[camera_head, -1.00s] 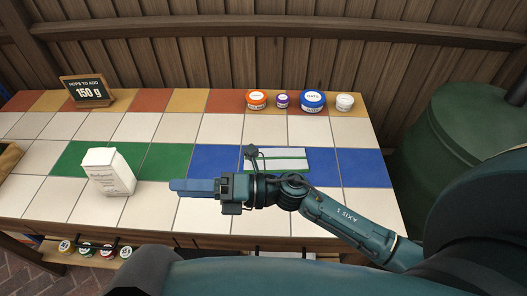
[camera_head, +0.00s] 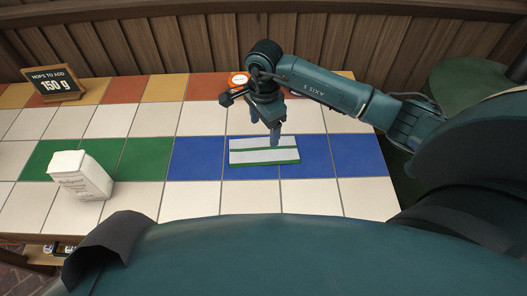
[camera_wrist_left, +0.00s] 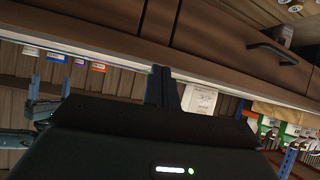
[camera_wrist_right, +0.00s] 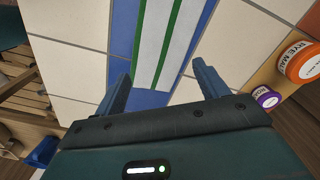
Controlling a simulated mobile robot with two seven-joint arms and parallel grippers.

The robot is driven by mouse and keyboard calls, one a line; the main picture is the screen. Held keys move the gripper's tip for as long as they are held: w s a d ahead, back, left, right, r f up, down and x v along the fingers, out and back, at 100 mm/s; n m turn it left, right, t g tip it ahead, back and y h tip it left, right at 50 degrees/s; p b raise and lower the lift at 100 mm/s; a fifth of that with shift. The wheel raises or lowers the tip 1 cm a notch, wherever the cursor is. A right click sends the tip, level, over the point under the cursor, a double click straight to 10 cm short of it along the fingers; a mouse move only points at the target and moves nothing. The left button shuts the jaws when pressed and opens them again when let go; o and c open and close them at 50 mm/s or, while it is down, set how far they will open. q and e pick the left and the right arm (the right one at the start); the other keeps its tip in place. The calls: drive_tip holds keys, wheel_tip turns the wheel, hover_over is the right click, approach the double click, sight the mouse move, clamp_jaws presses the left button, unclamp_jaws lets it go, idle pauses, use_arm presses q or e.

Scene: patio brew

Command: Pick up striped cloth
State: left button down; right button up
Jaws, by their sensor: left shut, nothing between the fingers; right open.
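The striped cloth (camera_head: 264,151), white with green stripes, lies flat on the blue tiles of the table in the head view. It also shows in the right wrist view (camera_wrist_right: 168,40), ahead of the fingers. My right gripper (camera_head: 266,138) points down over the cloth's far edge, its fingers apart and empty. In the right wrist view the two fingers (camera_wrist_right: 160,85) stand wide on either side of the cloth's near end. My left gripper (camera_wrist_left: 163,88) shows in the left wrist view with its fingers together and nothing between them. It is not in the head view.
A white packet (camera_head: 82,176) stands on the left of the tiled table, and a small sign (camera_head: 54,85) is behind it. An orange-lidded jar (camera_head: 238,80) stands at the back, near my right arm. A purple-lidded jar (camera_wrist_right: 266,98) is beside it.

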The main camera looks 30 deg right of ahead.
wheel_tip(320, 180, down, 7)
drive_tip(key=b, duration=0.4)
drive_tip(key=shift+r, duration=0.1)
drive_tip(key=shift+f+b, duration=0.35)
drive_tip(key=shift+b, duration=0.05)
drive_tip(key=shift+f, duration=0.15)
use_arm(q)
drive_tip(key=shift+w+d+f+n+t+h, duration=0.2)
drive_tip(key=shift+w+d+f, duration=0.1)
drive_tip(key=shift+f, duration=0.1)
drive_tip(key=shift+w+d+f+n+t+h, duration=0.1)
drive_tip(key=shift+w+d+f+t, duration=0.15)
drive_tip(key=shift+f, duration=0.15)
use_arm(e)
drive_tip(key=shift+c, duration=0.2)
use_arm(q)
drive_tip(key=shift+s+f, duration=0.2)
use_arm(e)
drive_tip(key=c, duration=0.5)
drive_tip(key=c, duration=0.9)
